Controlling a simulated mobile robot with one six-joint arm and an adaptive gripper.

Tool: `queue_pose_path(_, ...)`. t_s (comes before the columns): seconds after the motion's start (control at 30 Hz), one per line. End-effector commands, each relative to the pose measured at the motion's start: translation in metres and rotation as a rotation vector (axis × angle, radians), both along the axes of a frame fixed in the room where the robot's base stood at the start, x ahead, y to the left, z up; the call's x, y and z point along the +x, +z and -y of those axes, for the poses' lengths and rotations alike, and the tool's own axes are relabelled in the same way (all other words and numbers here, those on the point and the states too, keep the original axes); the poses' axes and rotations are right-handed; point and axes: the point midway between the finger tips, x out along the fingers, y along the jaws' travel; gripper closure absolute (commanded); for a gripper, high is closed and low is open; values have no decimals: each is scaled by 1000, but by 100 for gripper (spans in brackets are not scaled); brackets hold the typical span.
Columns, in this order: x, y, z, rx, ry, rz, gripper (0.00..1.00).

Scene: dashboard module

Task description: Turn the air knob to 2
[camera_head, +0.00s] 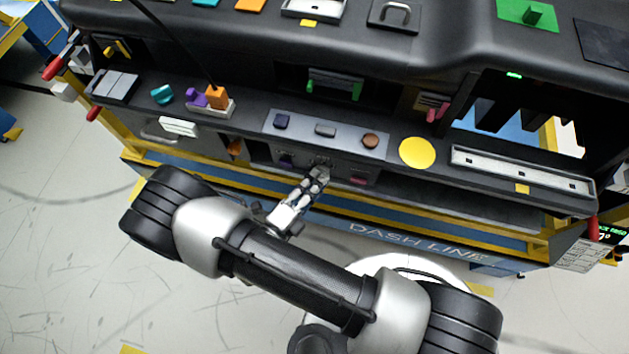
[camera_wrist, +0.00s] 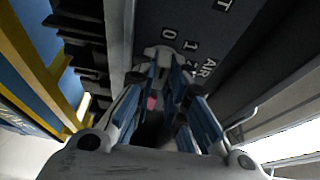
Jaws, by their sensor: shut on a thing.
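The dark panel with the air dial (camera_wrist: 215,30) fills the upper middle of the wrist view. Its white marks read "AIR", "0" and "1", with another mark partly covered near the fingers. My gripper (camera_wrist: 163,62) reaches up to this panel with its fingers closed in around the air knob. The knob itself is mostly hidden by the fingertips, so I cannot read its pointing direction. In the head view my gripper (camera_head: 320,172) meets the low front panel of the dashboard, below the grey strip of buttons.
The grey button strip (camera_head: 325,131) lies on the ledge above my gripper. A yellow disc (camera_head: 417,153) is to its right. An orange block (camera_head: 216,97) stands on the ledge at the left. A yellow and blue rail (camera_head: 400,218) runs below the panel.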

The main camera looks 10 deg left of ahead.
Motion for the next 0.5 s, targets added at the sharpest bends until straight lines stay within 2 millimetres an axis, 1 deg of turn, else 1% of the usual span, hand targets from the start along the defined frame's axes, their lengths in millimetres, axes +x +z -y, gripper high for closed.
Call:
queue_pose_path(0.27,0,2,0,76,-1,5,100)
queue_pose_path(0.5,0,5,0,250,0,18,100)
